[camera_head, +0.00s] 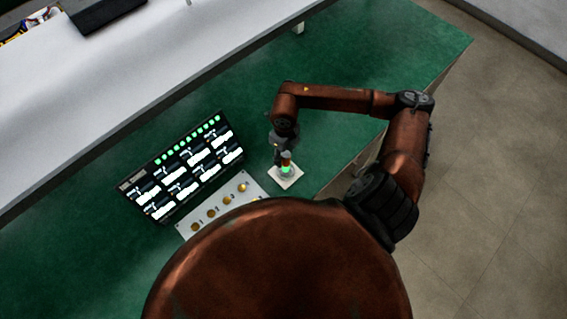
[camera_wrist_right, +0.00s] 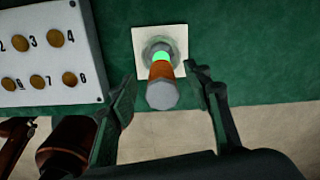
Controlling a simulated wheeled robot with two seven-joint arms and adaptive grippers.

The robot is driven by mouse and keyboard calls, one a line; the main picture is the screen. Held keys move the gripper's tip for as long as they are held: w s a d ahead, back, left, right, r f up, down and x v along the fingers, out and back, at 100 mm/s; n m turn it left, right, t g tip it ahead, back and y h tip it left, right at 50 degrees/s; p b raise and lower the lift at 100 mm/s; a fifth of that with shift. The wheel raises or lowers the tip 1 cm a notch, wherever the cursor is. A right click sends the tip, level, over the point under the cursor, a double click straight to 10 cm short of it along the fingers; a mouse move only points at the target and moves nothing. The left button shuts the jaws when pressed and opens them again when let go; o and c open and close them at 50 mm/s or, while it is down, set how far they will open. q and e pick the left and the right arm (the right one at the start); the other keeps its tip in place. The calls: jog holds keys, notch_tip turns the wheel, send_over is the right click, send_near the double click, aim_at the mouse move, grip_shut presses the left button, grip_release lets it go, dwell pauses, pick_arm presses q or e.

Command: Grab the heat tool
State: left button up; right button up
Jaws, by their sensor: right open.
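The heat tool (camera_head: 286,167) stands upright on a white square plate (camera_head: 289,181) on the green table. It has an orange body, a glowing green band and a grey top, which show in the right wrist view (camera_wrist_right: 162,88). My right gripper (camera_head: 283,152) is right above the tool in the head view. In the wrist view its two fingers (camera_wrist_right: 160,88) are apart, one to each side of the tool, with gaps visible. Part of the tool is hidden by the gripper in the head view. My left gripper is not in view.
A white panel with numbered round knobs (camera_wrist_right: 45,50) lies left of the tool. A black display panel with lit screens (camera_head: 180,165) stands behind it. A long white shelf (camera_head: 120,85) runs along the back. The green tabletop (camera_head: 430,50) is clear at the far right.

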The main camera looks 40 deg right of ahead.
jog(key=shift+s+f, duration=0.2)
jog(key=shift+f, duration=0.25)
jog(key=p, duration=0.1)
send_over(285, 171)
jog(key=d, duration=0.1)
jog(key=f, duration=0.4)
jog(key=shift+w+f, duration=0.15)
jog(key=shift+w, duration=0.25)
jog(key=shift+f, duration=0.25)
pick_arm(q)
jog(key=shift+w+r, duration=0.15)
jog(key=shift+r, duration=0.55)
pick_arm(e)
grip_shut()
jog(key=shift+w, duration=0.1)
